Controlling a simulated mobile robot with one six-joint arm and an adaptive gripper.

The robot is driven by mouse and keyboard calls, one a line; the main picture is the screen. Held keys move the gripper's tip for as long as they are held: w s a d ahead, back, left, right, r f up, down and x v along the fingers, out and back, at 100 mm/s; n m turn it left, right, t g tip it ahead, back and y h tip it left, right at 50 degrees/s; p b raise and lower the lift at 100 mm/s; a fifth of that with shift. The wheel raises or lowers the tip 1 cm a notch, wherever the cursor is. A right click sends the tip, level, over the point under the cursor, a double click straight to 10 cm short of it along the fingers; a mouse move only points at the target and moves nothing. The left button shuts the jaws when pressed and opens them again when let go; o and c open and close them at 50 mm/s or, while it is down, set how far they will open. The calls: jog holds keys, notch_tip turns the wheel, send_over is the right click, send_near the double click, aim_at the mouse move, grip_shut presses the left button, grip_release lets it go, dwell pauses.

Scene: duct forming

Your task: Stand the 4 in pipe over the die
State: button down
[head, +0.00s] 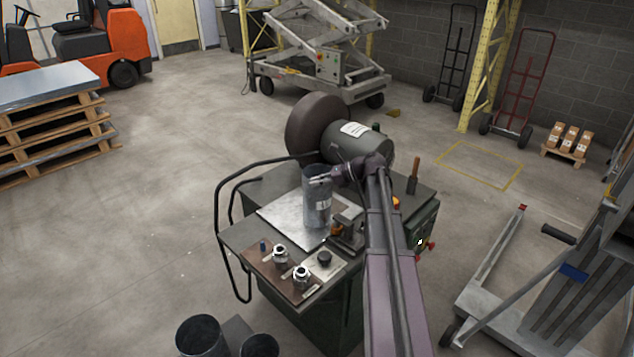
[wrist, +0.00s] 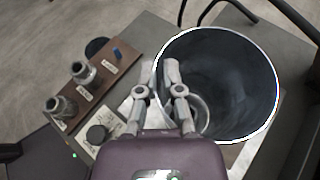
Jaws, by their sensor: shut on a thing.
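The 4 in pipe (head: 316,208) is a grey metal tube with a pale label, held upright over the machine table. In the wrist view I look down into its open end (wrist: 245,85). My gripper (head: 322,181) is at its upper rim, shut on the pipe wall; the fingers also show in the wrist view (wrist: 174,82). A pale curved ring shows low inside the pipe, partly hidden by the fingers; I cannot tell whether it is the die. I cannot tell whether the pipe's lower end touches the table.
A metal sheet (head: 285,220) lies on the table under the pipe. A brown board (head: 270,267) with silver fittings and a black knob (head: 324,259) are at the front. A large dark wheel and motor (head: 350,140) stand behind. Open bins (head: 201,337) stand on the floor in front.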

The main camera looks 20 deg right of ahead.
jog(key=shift+f, duration=0.25)
dwell(0.3)
jog(key=c, duration=0.7)
grip_release()
jog(key=shift+r, duration=0.2)
